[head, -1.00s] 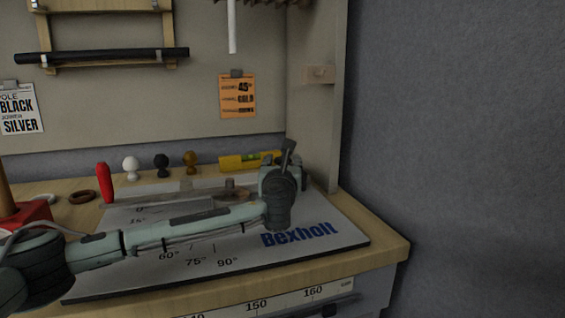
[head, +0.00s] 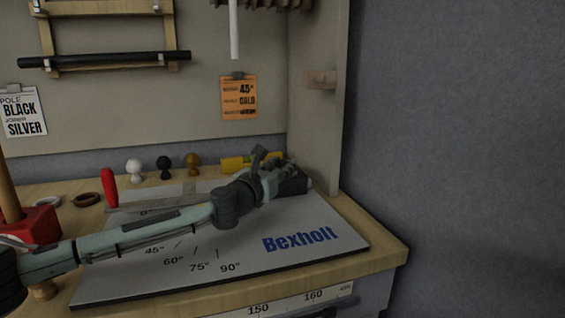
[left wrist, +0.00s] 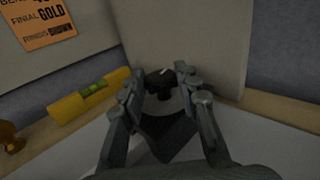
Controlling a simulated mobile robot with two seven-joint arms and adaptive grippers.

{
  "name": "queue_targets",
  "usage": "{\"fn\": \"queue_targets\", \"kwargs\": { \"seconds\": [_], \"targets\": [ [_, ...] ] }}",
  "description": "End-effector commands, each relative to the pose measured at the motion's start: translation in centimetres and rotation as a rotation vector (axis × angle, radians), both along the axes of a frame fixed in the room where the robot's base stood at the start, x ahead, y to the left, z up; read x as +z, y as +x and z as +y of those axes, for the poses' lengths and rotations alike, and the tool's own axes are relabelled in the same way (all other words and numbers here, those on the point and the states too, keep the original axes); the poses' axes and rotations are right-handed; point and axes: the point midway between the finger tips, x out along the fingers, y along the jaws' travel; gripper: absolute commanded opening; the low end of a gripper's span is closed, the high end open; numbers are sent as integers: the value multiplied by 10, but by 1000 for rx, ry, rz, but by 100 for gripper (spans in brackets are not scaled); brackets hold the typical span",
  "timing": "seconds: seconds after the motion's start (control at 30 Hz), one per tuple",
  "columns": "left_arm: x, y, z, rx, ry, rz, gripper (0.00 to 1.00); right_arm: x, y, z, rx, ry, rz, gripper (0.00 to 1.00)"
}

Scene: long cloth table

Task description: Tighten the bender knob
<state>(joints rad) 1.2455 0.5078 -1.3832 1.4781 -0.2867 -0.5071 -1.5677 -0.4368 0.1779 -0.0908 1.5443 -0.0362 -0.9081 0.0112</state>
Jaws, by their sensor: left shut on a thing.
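The bender is a grey board (head: 320,258) with angle marks and "Bexholt" lettering, lying on the wooden bench. Its red-handled lever (head: 109,188) is at the board's left back side. My left gripper (head: 278,176) is at the board's back right corner, beside a dark block (head: 294,184). In the left wrist view, my left gripper (left wrist: 160,73) is shut on a black knob (left wrist: 158,80), with one finger on each side. The knob is mostly hidden by the gripper in the head view. My right gripper is not in view.
A yellow spirit level (head: 235,163) and several finials, one of them black (head: 164,162), stand along the back. A red-based stand (head: 32,226) is at the left. An upright side panel (head: 318,130) rises close behind my left gripper. The board's front right is clear.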

Motion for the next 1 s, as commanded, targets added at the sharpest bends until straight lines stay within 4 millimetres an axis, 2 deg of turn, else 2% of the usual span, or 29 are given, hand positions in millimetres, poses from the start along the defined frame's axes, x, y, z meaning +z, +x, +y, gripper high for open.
{"fn": "queue_targets", "kwargs": {
  "seconds": [0.3, 0.33, 0.5, 0.83, 1.0],
  "targets": [
    [0, 0, 0, -7, 0, 0, 2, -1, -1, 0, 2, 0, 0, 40],
    [0, 0, 0, -7, 0, 0, 34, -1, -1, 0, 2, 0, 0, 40],
    [0, 0, 0, -6, 0, 0, 53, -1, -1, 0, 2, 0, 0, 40],
    [0, -3, 2, -6, 0, 0, 53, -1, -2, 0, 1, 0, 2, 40],
    [0, -24, 13, -6, 1, 0, 53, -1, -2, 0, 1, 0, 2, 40]
  ]
}}
